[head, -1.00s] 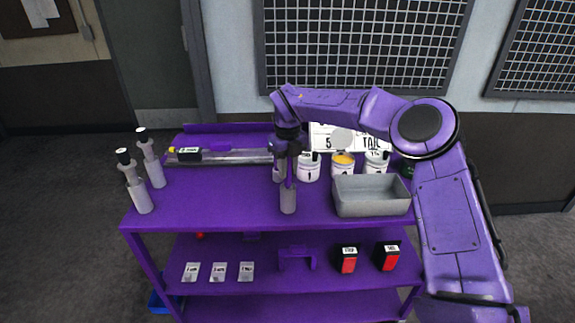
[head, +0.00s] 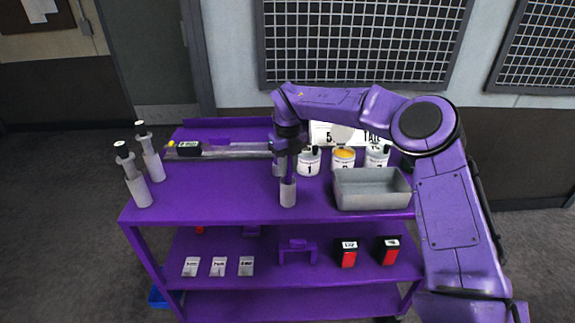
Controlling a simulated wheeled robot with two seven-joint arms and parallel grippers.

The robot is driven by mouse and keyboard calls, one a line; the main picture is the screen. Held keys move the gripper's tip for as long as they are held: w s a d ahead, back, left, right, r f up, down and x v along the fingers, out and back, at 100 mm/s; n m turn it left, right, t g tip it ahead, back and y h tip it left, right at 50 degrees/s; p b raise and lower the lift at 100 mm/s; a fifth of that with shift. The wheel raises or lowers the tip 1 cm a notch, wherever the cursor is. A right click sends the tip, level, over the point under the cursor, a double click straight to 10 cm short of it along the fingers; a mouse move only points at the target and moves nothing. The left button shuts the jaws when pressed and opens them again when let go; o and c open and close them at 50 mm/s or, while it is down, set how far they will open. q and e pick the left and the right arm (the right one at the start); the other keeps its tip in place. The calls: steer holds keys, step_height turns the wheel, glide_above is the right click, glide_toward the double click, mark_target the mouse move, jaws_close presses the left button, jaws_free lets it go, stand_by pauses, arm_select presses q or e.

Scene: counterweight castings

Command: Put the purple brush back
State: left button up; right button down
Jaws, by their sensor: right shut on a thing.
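My right gripper (head: 290,152) hangs over the middle of the purple cart top, fingers pointing down. It is shut on the purple brush (head: 291,166), which is slim and upright, and the fingers partly cover it. Directly below is a grey upright cylinder (head: 288,194), standing near the cart's front edge. The brush's lower end meets the top of this cylinder; I cannot tell whether it is inside or in front of it. My left gripper is not in view.
The cart top (head: 225,205) is clear left of the cylinder. A grey metal tray (head: 372,204) stands close on the right, with several white cans (head: 308,163) behind. Two grey bottles (head: 138,188) (head: 151,160) stand at the left. Small boxes (head: 346,258) sit on the lower shelf.

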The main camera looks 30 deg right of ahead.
steer(key=shift+f+b, duration=0.35)
steer(key=shift+f, duration=0.3)
steer(key=c, duration=0.9)
jaws_free()
step_height(320, 180, up, 11)
steer(key=shift+f+b, duration=0.2)
steer(key=shift+b, duration=0.15)
